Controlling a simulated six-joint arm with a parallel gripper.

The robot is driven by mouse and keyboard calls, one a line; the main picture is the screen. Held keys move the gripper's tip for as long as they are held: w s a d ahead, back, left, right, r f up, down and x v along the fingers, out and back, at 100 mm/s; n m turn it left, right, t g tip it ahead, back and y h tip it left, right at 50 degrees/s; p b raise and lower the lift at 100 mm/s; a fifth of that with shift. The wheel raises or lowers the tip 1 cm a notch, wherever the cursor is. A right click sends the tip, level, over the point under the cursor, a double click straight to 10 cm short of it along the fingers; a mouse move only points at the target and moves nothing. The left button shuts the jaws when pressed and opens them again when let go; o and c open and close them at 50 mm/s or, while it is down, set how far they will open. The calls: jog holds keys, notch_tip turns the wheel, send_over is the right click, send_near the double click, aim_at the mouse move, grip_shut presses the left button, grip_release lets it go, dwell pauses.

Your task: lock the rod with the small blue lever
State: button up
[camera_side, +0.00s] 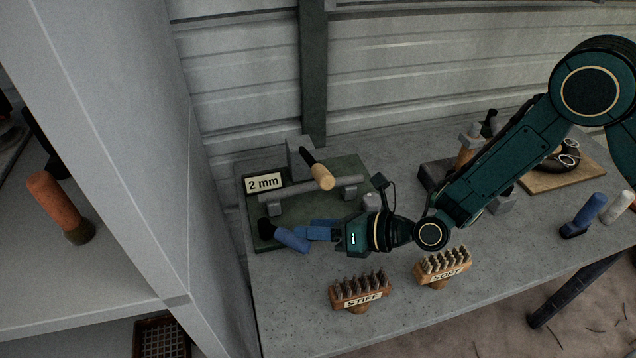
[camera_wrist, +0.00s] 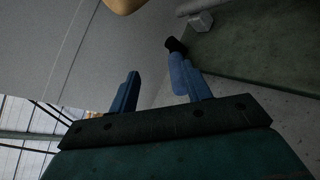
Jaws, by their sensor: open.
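The small blue lever (camera_side: 290,240) sits at the front left corner of a green board (camera_side: 300,207), with a dark pivot end at its left. The grey rod (camera_side: 340,183) lies level across grey supports above the board. My gripper (camera_side: 310,231) points left, with its blue fingers close to the lever's right end. In the wrist view my gripper (camera_wrist: 160,70) is open, and the lever (camera_wrist: 177,75) shows right beside the right finger, partly overlapped by it. I cannot tell whether they touch. Nothing shows between the fingers.
A wooden handle (camera_side: 322,176) stands out above the rod, near a "2 mm" sign (camera_side: 263,183). Brush blocks marked STIFF (camera_side: 361,289) and SOFT (camera_side: 443,266) stand in front on the grey bench. A tall pale partition (camera_side: 185,220) rises at the left.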

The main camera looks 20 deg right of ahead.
jog(key=shift+r, duration=1.2)
jog(key=shift+c, duration=0.2)
